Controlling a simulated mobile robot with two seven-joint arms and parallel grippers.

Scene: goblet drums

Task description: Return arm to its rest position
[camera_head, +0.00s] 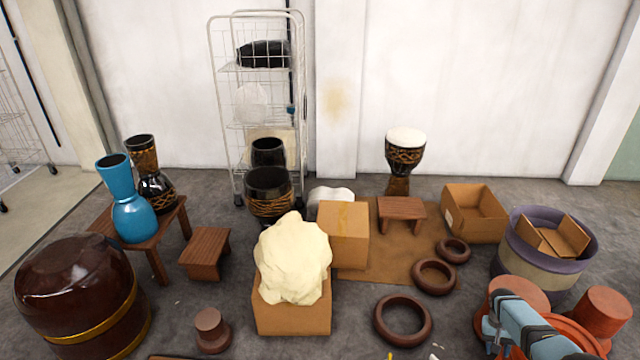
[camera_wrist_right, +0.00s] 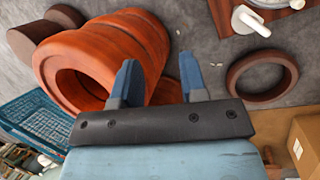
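My right arm (camera_head: 530,330) reaches in at the lower right corner of the head view, over orange-red and brown round pieces. In the right wrist view, my right gripper (camera_wrist_right: 158,70) has its two blue fingers apart with nothing held between them. A stack of orange rings (camera_wrist_right: 85,55) lies beyond the fingers and to the left; I cannot tell the gap between fingers and rings. My left arm and gripper are not in the head view.
A purple-rimmed tub (camera_head: 540,270) with cardboard pieces stands behind my right arm. A brown ring (camera_head: 403,321) lies on the floor to its left; open cardboard box (camera_head: 475,213) farther back. In the wrist view, a blue crate (camera_wrist_right: 35,120) is at left. Grey floor lies between.

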